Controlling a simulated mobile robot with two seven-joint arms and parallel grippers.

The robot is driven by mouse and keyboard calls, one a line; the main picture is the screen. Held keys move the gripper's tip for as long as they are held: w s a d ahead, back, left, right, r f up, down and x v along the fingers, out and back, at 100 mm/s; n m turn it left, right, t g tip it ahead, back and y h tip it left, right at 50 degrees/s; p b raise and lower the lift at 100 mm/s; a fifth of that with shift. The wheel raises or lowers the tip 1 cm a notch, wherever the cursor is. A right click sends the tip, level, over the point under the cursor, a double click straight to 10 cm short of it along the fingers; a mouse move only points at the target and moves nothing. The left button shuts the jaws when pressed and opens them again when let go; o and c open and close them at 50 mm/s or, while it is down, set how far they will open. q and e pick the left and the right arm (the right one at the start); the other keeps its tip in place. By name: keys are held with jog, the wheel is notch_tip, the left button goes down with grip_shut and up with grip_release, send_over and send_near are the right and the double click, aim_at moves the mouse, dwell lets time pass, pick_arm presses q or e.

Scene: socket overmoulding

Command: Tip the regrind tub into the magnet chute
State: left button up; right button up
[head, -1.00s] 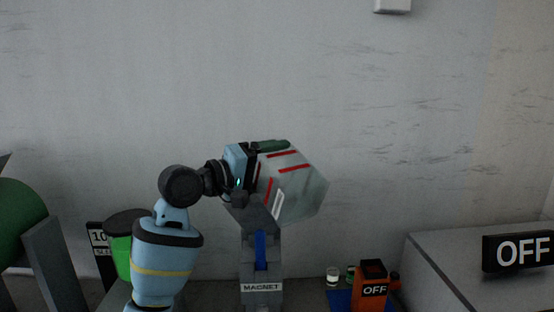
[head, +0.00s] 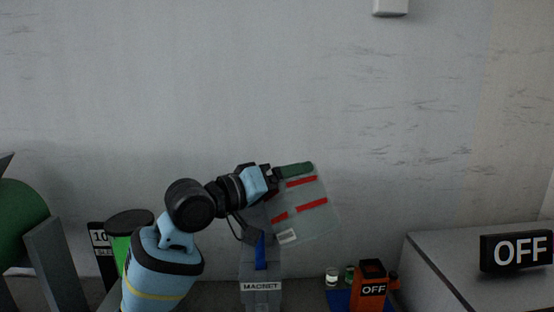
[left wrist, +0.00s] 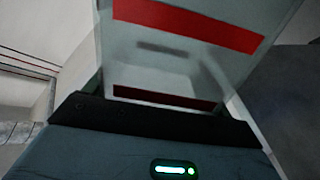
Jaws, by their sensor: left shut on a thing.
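The regrind tub (head: 316,221) is pale and translucent with red stripes, a small white label and a dark green handle (head: 295,170). My left gripper (head: 274,178) is shut on it at its upper left. The tub is held tilted in the air, just above and right of the top of the magnet chute (head: 246,268), which is grey with a blue strip and a MAGNET label. In the left wrist view the tub wall (left wrist: 180,55) fills the upper middle, with red bands across it. I cannot make out any contents. The chute's mouth is partly hidden. My right gripper is not in view.
An orange device marked OFF (head: 372,289) and small jars (head: 332,277) stand right of the chute. A grey cabinet (head: 440,262) with a black OFF sign (head: 516,252) is at the far right. A green bin with a dark lid (head: 128,222) stands left, behind my arm.

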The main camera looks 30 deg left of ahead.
aim_at(298, 184)
pick_arm(q)
jog(key=shift+w+a+f+y, duration=0.1)
jog(key=shift+w+f+y, duration=0.05)
jog(key=shift+f, duration=0.25)
jog(key=shift+w+a+f+y, duration=0.1)
jog(key=shift+w+f+y, duration=0.05)
jog(key=shift+f, duration=0.25)
jog(key=d+m, duration=0.1)
jog(key=m, duration=0.1)
jog(key=s+m, duration=0.1)
jog(key=m, duration=0.1)
jog(key=d+m, duration=0.1)
jog(key=shift+s+d+r+m, duration=0.2)
jog(key=shift+d+r+m, duration=0.1)
jog(key=shift+r+m, duration=0.1)
jog(key=shift+d+r+m, duration=0.15)
jog(key=shift+d+m, duration=0.2)
jog(key=shift+m, duration=0.45)
jog(key=shift+s+r, duration=0.1)
jog(key=shift+r, duration=2.3)
jog(key=shift+s, duration=0.1)
